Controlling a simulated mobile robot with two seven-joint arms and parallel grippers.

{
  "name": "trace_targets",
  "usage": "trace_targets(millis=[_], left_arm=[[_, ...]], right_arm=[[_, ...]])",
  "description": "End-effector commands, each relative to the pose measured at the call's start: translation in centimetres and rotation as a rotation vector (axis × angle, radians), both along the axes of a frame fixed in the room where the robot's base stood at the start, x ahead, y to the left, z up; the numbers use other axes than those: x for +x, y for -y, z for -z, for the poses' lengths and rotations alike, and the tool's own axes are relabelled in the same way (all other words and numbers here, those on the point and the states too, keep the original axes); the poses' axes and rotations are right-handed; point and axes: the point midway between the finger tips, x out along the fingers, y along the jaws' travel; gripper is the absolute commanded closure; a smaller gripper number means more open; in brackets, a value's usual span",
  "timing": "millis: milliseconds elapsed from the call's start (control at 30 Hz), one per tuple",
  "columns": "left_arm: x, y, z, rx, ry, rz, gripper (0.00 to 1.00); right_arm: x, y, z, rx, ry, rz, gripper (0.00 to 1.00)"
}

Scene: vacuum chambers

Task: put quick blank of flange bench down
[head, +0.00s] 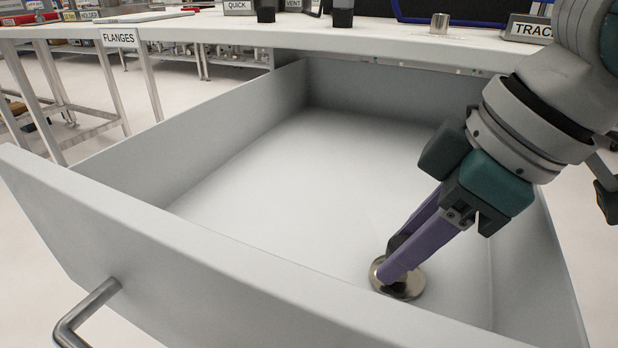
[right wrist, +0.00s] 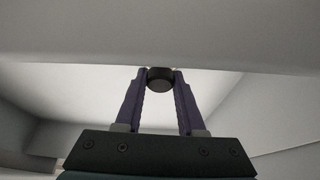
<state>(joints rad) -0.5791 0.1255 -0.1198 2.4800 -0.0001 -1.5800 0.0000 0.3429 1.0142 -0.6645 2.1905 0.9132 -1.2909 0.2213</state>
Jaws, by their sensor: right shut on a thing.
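The quick blank (head: 409,286) is a round metal disc with a dark knob on top. It is low inside the open drawer (head: 260,185), near the front right corner, at or just above the floor; I cannot tell if it touches. My right gripper (head: 392,262) reaches down into the drawer with its purple fingers shut on the blank's knob. In the right wrist view the dark knob (right wrist: 160,78) sits between the two fingertips, and the disc is hidden. My left gripper is not in view.
The drawer's front wall (head: 200,255) with a metal handle (head: 88,312) stands close to my right gripper, as does its right side wall. The rest of the drawer floor is bare. The bench top (head: 380,42) above holds dark cylinders, a small metal cylinder (head: 439,23) and label signs.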

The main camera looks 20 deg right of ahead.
Motion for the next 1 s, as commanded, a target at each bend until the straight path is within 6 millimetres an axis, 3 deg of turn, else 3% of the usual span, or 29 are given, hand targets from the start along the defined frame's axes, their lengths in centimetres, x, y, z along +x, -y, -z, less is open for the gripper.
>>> trace_targets(millis=[167,200,433,733,1000], left_arm=[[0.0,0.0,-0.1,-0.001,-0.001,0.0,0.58],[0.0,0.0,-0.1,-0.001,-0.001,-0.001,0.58],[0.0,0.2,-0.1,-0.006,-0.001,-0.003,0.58],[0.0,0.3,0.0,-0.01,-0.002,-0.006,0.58],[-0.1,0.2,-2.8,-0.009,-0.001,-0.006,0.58]], right_arm=[[0.0,0.0,0.2,0.001,-0.001,0.001,1.0],[0.0,0.0,0.2,0.001,-0.001,0.0,0.57],[0.0,0.0,0.2,0.0,0.0,0.0,0.32],[0.0,0.0,-0.1,0.0,0.002,-0.001,0.32],[-1.4,1.2,-5.1,-0.003,0.001,0.0,0.32]])
